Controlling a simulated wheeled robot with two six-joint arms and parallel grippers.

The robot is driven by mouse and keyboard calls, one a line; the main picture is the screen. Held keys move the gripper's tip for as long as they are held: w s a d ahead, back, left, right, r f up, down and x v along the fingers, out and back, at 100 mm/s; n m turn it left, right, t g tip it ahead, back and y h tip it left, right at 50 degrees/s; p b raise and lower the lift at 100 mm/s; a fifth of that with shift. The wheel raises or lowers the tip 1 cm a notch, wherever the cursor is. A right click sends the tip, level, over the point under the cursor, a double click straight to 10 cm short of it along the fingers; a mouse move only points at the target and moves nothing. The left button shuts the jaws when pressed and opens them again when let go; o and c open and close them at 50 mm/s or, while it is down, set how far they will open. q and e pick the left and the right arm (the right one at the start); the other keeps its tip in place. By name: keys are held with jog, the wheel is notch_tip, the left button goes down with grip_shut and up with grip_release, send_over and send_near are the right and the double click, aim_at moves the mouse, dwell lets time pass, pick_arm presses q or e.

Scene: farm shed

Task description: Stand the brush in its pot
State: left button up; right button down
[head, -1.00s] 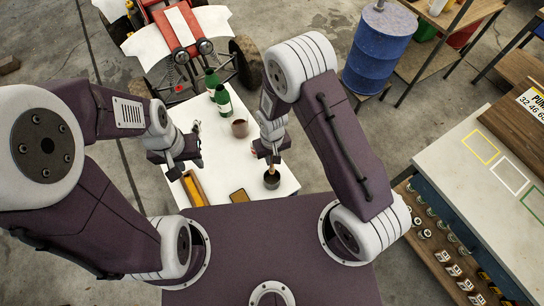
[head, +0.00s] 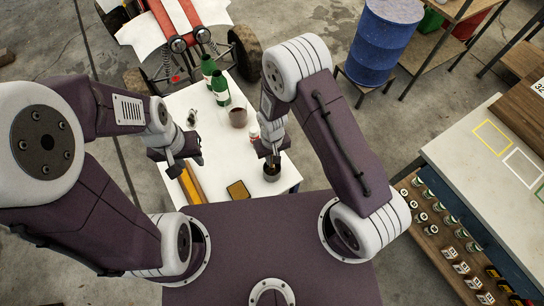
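The small dark pot (head: 271,174) stands near the front right of the white table. A thin tan-and-dark piece, likely the brush (head: 272,160), shows just above the pot's mouth, at the fingers of my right gripper (head: 269,155). Whether the fingers grip it, and how far it reaches into the pot, is too small to tell. My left gripper (head: 177,168) is over the table's left edge, away from the pot. No object shows in it, and its finger gap is unclear.
The white table (head: 222,168) also holds green bottles (head: 220,88), a brown mug (head: 238,117), a red-and-white container (head: 254,133), a yellow bar (head: 192,187) and a yellow-and-dark block (head: 238,190). A blue barrel (head: 382,42) and a long bench (head: 480,150) stand right.

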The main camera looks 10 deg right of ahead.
jog(key=c, duration=1.3)
grip_release()
notch_tip(320, 180, up, 9)
jog(key=shift+r+b, duration=0.1)
jog(key=shift+b, duration=0.8)
